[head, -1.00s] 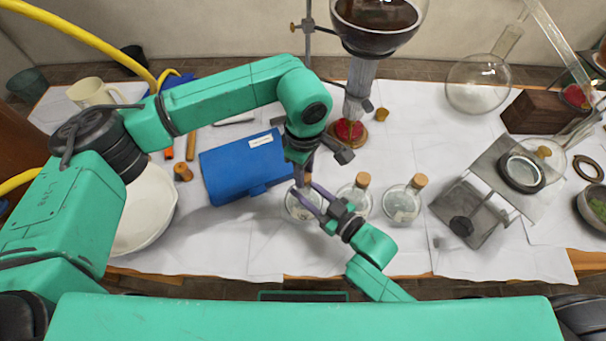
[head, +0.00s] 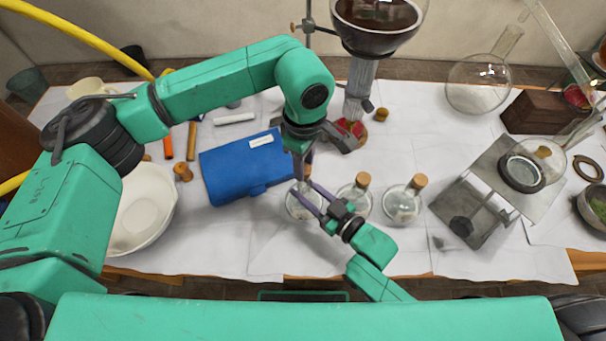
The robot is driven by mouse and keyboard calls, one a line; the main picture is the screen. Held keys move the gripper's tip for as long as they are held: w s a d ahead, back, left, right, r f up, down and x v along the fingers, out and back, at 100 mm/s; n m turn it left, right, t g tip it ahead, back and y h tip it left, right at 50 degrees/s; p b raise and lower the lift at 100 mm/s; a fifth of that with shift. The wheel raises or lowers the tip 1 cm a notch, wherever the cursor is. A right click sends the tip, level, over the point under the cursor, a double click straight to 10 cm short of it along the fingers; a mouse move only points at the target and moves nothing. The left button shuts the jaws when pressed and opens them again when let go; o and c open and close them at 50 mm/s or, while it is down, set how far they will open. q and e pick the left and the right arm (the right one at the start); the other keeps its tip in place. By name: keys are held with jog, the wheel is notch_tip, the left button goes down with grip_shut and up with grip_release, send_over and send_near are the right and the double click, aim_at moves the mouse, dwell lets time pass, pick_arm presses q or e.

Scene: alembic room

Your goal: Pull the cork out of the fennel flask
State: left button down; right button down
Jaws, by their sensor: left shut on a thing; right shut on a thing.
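Three small clear glass flasks stand in a row near the table's front. The left one (head: 299,212) is between my two grippers; no label is readable, so I cannot tell whether it is the fennel flask. My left gripper (head: 303,174) points down from above and is shut on its brown cork (head: 309,170), which is mostly hidden by the fingers. My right gripper (head: 306,195) reaches in from the lower right and is shut around the flask's neck. I cannot tell whether the cork is still in the neck. The middle flask (head: 355,202) and right flask (head: 402,207) are corked.
A blue case (head: 235,172) lies left of the flasks, with a white bowl (head: 145,212) further left. A stand with a big dark-filled glass vessel (head: 375,22) rises behind. A metal plate stand (head: 478,215) is at right.

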pick_arm(q)
jog(key=shift+r, duration=0.65)
pick_arm(e)
jog(key=shift+c, duration=1.8)
grip_release()
